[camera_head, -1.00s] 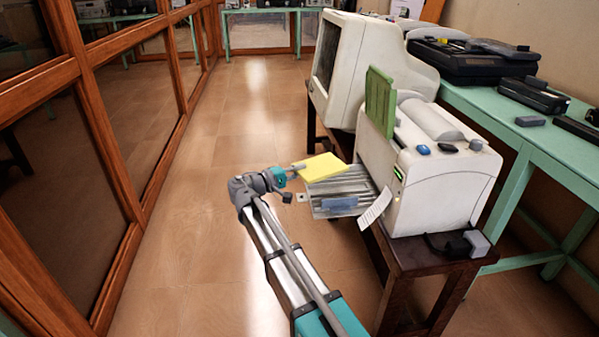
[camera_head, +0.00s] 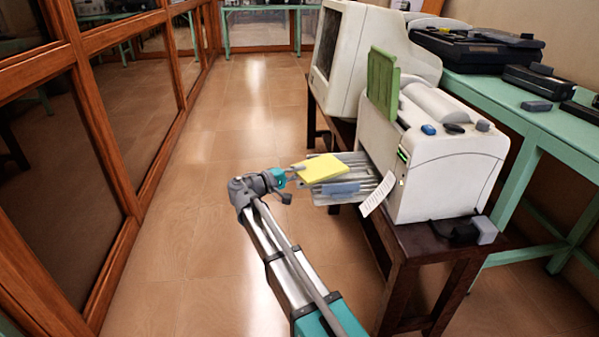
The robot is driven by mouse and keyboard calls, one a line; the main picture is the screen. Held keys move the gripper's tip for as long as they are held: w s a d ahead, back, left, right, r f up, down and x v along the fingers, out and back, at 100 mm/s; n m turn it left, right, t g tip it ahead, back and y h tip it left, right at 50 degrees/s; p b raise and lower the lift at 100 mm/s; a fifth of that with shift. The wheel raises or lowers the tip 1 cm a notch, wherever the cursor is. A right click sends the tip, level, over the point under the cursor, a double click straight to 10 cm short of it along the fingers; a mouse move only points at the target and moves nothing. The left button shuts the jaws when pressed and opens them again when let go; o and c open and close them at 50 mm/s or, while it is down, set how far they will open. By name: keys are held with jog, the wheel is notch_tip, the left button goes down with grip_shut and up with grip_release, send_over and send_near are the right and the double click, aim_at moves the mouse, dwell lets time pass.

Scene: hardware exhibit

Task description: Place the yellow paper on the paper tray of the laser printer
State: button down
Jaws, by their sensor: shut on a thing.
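The yellow paper (camera_head: 322,168) is a flat stack held at its left edge by my gripper (camera_head: 293,172), which is shut on it. In the head view the paper overlaps the left part of the metal paper tray (camera_head: 343,190). I cannot tell whether it touches the tray or is above it. The tray sticks out to the left from the white laser printer (camera_head: 440,160), with a bluish piece on its front part. A white printed sheet (camera_head: 378,194) hangs at the tray's right front. The fingertips are small and partly hidden by the paper.
The printer stands on a dark wooden table (camera_head: 425,240). A green panel (camera_head: 382,80) rises at its left and a large beige monitor (camera_head: 365,60) stands behind. A green bench (camera_head: 560,125) with black devices is at right. Glass cabinets line the left; the floor between is clear.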

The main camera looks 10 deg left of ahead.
jog(key=shift+f+b, duration=0.35)
jog(key=shift+f, duration=0.25)
jog(key=shift+f+b, duration=0.65)
dwell(0.4)
jog(key=c, duration=0.6)
grip_release()
jog(key=shift+a, duration=0.1)
jog(key=shift+v, duration=3.7)
